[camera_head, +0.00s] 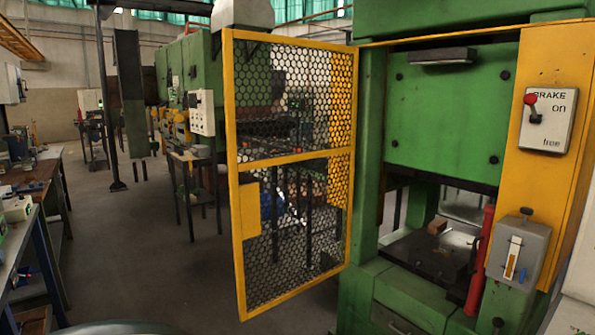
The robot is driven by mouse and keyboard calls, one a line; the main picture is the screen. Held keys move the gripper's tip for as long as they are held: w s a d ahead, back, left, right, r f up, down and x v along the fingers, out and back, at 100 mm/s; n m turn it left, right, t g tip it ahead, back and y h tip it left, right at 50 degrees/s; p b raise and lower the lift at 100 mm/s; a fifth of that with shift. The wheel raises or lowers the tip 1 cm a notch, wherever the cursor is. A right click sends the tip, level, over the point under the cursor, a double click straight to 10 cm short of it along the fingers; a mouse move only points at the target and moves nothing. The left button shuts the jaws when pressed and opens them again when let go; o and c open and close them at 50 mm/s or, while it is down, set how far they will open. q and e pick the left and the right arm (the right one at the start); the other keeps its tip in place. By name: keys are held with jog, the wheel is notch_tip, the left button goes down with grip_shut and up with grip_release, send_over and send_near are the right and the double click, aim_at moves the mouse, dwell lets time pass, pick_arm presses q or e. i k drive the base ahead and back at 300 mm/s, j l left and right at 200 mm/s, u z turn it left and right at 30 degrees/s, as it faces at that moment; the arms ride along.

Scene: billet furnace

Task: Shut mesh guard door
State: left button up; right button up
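The mesh guard door (342,166) has a yellow frame filled with dark hexagonal mesh. It stands open, swung out to the left of the green press (447,118), with its right edge beside the press's left column. A yellow plate (246,211) sits on the door's left frame at mid-height. The press opening is uncovered, and a small brown block (437,226) lies on the dark bed (428,254) inside. Neither of my grippers shows in the head view.
A brake lever box (546,120) and a grey control box (518,253) are on the press's right column. A red cylinder (480,262) stands by the opening. Workbenches (38,180) line the left. Bare floor (150,255) lies between them and the door.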

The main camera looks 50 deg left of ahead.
aim_at(244, 199)
jog(key=j+z, duration=0.1)
jog(key=j, duration=1.6)
jog(key=j+z, duration=0.15)
jog(key=j, duration=0.7)
jog(key=k+j+z, duration=0.1)
jog(key=j, duration=0.7)
jog(key=k+j, duration=0.1)
jog(key=j, duration=0.75)
jog(key=i+j+z, duration=0.1)
jog(key=j, duration=1.4)
jog(key=i+z, duration=0.05)
jog(key=i, duration=0.05)
